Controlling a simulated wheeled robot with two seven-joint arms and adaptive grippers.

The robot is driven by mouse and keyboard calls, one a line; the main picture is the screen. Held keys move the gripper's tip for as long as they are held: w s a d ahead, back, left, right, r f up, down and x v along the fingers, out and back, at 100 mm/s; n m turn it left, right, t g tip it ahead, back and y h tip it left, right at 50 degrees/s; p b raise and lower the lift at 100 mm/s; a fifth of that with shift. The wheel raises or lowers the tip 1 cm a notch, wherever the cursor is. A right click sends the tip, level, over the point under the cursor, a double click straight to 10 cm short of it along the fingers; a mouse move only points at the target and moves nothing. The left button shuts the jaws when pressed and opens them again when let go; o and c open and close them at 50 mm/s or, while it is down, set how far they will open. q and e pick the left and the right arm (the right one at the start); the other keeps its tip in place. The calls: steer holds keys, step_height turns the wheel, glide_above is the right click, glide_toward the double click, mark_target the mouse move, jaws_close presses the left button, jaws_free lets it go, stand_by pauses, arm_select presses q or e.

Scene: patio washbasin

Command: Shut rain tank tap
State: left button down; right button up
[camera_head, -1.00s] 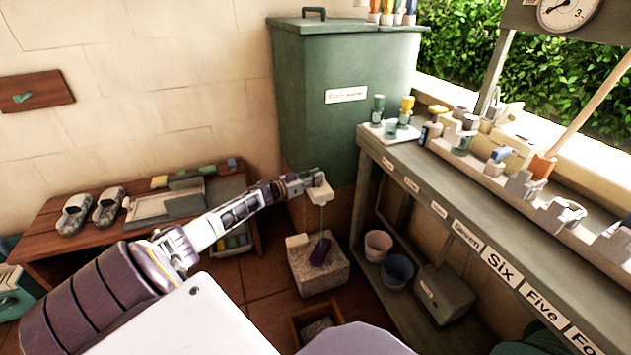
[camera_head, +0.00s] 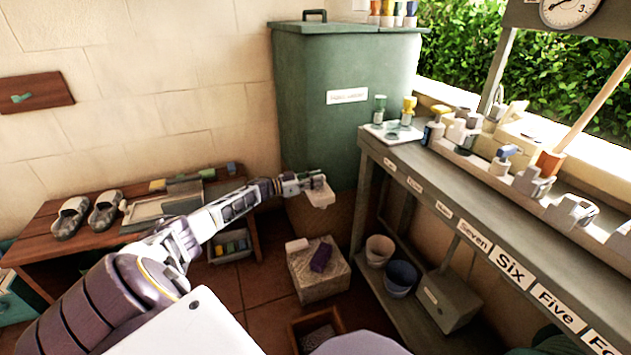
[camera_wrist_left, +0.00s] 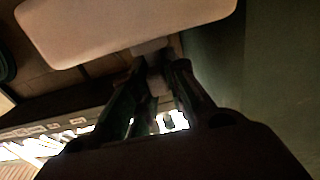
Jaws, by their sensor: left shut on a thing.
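The green rain tank (camera_head: 345,90) stands at the back against the wall, with a white label on its front. A pale tap (camera_head: 320,197) sits low at the tank's front. My left gripper (camera_head: 312,180) reaches in from the left and is shut on the tap's small handle, just above the pale body. In the left wrist view the fingers (camera_wrist_left: 155,75) close around a small grey piece (camera_wrist_left: 150,47) beside a pale rounded slab (camera_wrist_left: 130,25), apparently the tap body. That view is dark, and the fingers hide most of the handle. No stream shows below the tap.
A stone block (camera_head: 320,278) with a purple item (camera_head: 321,257) stands on the floor below the tap. A bench (camera_head: 430,185) with labels runs along the right, buckets (camera_head: 400,277) beneath it. A low wooden table (camera_head: 60,240) with shoes stands left.

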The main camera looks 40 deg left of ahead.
arm_select(q)
steer(key=c, duration=1.4)
jaws_free()
steer(key=shift+s+a, duration=0.1)
steer(key=shift+s, duration=0.05)
steer(key=shift+v, duration=5.75)
steer(key=shift+f, duration=0.1)
